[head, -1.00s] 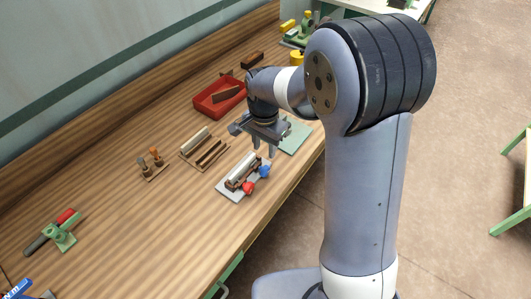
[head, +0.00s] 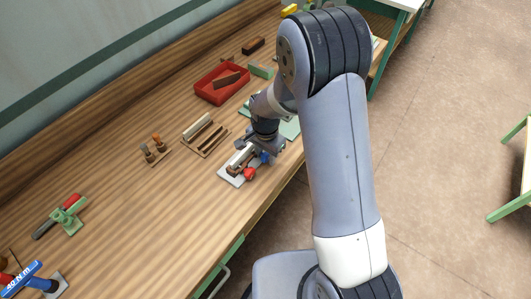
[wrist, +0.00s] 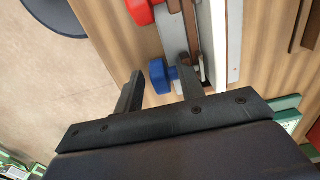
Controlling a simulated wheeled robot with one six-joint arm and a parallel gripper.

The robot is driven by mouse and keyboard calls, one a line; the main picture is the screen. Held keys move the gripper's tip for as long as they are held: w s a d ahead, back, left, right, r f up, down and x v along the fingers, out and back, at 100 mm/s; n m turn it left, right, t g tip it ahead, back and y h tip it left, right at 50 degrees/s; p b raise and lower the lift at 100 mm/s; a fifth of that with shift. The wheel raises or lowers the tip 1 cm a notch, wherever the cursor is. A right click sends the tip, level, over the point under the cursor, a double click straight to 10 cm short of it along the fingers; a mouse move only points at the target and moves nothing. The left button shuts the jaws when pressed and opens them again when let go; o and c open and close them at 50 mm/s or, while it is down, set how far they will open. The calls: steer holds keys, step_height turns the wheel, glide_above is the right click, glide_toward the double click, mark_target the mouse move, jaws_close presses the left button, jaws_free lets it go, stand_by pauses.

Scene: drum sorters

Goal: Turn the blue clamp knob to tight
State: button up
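The clamp fixture (head: 238,162) lies on a pale plate (head: 229,179) near the bench's front edge. It has a blue knob (head: 265,157) and a red knob (head: 249,174) on its near side. In the wrist view the blue knob (wrist: 160,76) sits between my gripper's open fingers (wrist: 161,82), closer to the right finger; I cannot tell whether they touch. The red knob (wrist: 140,12) is beyond, at the top. In the head view my gripper (head: 262,148) is low over the clamp's right end, and its fingertips are mostly hidden.
A red tray (head: 211,96) with a dark block stands behind. A slotted wooden holder (head: 207,140) and a small board with two pegs (head: 154,154) lie to the left. A green clamp tool (head: 68,217) is farther left. Bare bench lies between.

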steer(key=shift+c, duration=0.3)
jaws_close()
steer(key=shift+w, duration=0.1)
steer(key=shift+w+d+g+y, duration=0.1)
steer(key=shift+g+y, duration=0.35)
steer(key=shift+g, duration=0.15)
steer(key=shift+w+d+g+y, duration=0.1)
steer(key=shift+g+y, duration=0.35)
steer(key=shift+g, duration=0.15)
steer(key=g+y, duration=0.1)
steer(key=g+y+b, duration=0.1)
steer(key=g, duration=0.1)
steer(key=shift+w+d+f, duration=0.2)
steer(key=g+y+b, duration=0.2)
steer(key=g+y, duration=0.1)
steer(key=shift+w+d+f, duration=0.15)
steer(key=shift+w+f, duration=0.05)
steer(key=shift+f, duration=0.1)
steer(key=shift+f+g+y+b, duration=0.1)
steer(key=shift+g+y+b, duration=0.8)
steer(key=shift+g, duration=0.3)
steer(key=shift+d, duration=0.1)
